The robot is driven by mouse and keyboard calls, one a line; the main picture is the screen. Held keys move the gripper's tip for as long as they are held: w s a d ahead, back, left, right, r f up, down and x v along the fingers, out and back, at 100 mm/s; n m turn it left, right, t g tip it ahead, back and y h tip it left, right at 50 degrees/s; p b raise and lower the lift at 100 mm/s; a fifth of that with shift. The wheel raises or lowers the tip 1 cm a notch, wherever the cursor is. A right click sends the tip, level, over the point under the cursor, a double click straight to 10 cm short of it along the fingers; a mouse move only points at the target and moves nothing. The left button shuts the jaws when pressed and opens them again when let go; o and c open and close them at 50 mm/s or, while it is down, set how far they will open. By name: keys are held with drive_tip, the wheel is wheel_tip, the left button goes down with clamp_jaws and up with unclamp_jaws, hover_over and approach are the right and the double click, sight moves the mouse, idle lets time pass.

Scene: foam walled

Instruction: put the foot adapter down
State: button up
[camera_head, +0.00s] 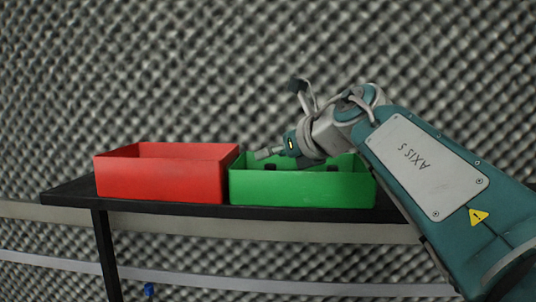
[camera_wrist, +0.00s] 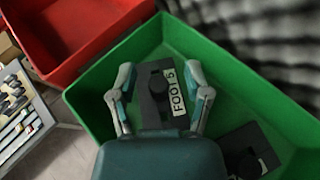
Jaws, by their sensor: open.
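The foot adapter (camera_wrist: 152,108) is a dark block with a round knob and a white label reading "FOOT" and a less clear last character. It lies in the green box (camera_head: 300,188), whose wall also shows in the wrist view (camera_wrist: 92,88). My gripper (camera_wrist: 160,76) is open, with one finger on each side of the adapter; I cannot tell whether they touch it. In the head view my gripper (camera_head: 270,153) reaches down over the left part of the green box. The box's front wall hides most of what is inside.
A second dark block with a knob (camera_wrist: 248,152) lies in the same box at the lower right. A red box (camera_head: 165,180) stands left of the green one on a black table (camera_head: 68,192). A grey tray of small parts (camera_wrist: 20,115) shows at the wrist view's left.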

drive_tip(key=shift+d+r, duration=0.15)
drive_tip(key=shift+d, duration=0.15)
drive_tip(key=v, duration=1.2)
drive_tip(key=shift+a, duration=0.2)
drive_tip(key=shift+s+a, duration=0.1)
drive_tip(key=shift+a, duration=0.1)
